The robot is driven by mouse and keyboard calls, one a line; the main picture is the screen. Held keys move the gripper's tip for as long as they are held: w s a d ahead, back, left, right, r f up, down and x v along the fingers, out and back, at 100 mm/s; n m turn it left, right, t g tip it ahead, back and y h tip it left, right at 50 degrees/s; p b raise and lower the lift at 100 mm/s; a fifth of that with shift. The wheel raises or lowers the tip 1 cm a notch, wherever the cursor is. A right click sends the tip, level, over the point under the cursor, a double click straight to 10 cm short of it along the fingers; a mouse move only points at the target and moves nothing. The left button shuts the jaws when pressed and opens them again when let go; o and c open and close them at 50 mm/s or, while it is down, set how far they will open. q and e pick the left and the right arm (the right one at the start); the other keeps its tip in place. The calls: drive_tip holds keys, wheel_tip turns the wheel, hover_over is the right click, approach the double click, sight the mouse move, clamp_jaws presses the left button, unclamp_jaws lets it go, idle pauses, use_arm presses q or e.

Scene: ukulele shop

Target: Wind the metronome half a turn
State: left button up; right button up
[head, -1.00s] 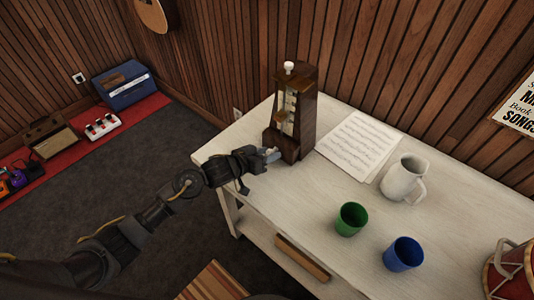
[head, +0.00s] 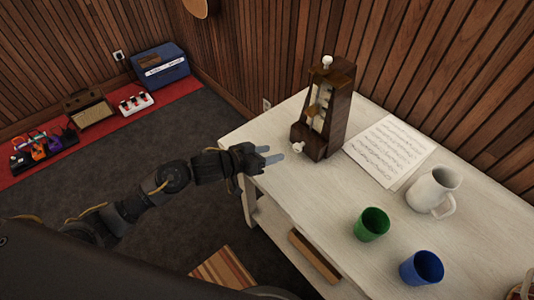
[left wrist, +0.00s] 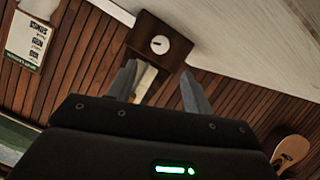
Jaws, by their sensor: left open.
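The wooden metronome (head: 327,112) stands upright at the back left of the white table, with a white knob on top. Its white winding knob (head: 298,148) sticks out low on the side facing my left gripper. My left gripper (head: 276,154) is open and empty, just left of the winding knob and apart from it. In the left wrist view the metronome's side (left wrist: 160,40) shows beyond the two spread fingers, with the round white winding knob (left wrist: 160,44) and a dark slot on it. My right gripper is not in view.
Sheet music (head: 390,150) lies right of the metronome on the table (head: 310,195). A white pitcher (head: 430,192), a green cup (head: 372,224) and a blue cup (head: 422,268) stand further right. A wood-panelled wall is behind.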

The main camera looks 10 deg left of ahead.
use_arm(q)
drive_tip(key=shift+s+a+r, duration=0.15)
drive_tip(key=shift+s+a, duration=0.05)
drive_tip(key=shift+s, duration=0.05)
